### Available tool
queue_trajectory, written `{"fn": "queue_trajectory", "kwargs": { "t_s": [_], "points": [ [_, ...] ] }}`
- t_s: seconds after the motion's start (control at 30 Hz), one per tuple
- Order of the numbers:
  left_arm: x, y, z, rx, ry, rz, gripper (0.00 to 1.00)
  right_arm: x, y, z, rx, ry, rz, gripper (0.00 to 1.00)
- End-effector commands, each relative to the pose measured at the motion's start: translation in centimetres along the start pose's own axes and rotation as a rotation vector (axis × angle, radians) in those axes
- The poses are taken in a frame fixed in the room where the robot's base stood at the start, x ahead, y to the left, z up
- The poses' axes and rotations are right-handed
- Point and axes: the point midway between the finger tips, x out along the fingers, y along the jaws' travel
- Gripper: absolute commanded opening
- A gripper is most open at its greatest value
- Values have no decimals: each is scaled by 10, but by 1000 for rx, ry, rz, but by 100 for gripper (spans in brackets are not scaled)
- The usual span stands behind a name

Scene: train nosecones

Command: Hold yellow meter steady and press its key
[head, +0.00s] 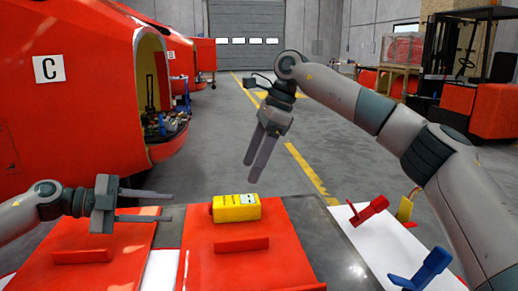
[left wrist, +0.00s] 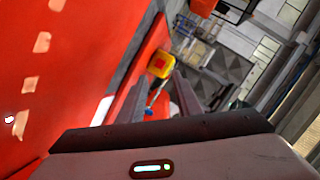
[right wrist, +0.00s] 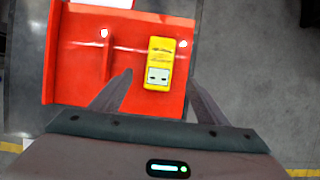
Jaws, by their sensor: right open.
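The yellow meter (head: 236,207) lies on the far part of the middle red panel in the head view. Its small grey display and key face shows in the right wrist view (right wrist: 159,63). My left gripper (head: 172,206) is open and empty, left of the meter and apart from it. In the left wrist view the meter's end (left wrist: 160,64) shows ahead, between and beyond the fingers. My right gripper (head: 251,172) is open and empty, above the meter with fingers pointing down. In the right wrist view the meter lies ahead between its fingertips. Individual keys are too small to tell.
The middle red panel (head: 245,262) has a raised red bar in front of the meter. Another red panel (head: 90,262) lies to the left. A red clamp (head: 369,211) and a blue clamp (head: 422,270) stand on a white surface at right. A red nosecone (head: 70,110) rises behind left.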

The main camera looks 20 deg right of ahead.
Motion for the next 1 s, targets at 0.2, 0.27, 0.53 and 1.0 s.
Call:
{"fn": "queue_trajectory", "kwargs": {
  "t_s": [0.2, 0.27, 0.53, 1.0],
  "points": [
    [0, 0, 0, 0, 0, 0, 31, 37, 0, 0, 0, 1, 1, 69],
    [0, 0, 0, 0, 0, 0, 31, 47, 0, -1, 1, 2, 1, 69],
    [0, 0, 0, 0, 0, 0, 31, 90, 0, 0, 0, 1, 1, 69],
    [0, 0, 0, 0, 0, 0, 31, 119, 0, 0, 1, 0, -1, 69]
  ]
}}
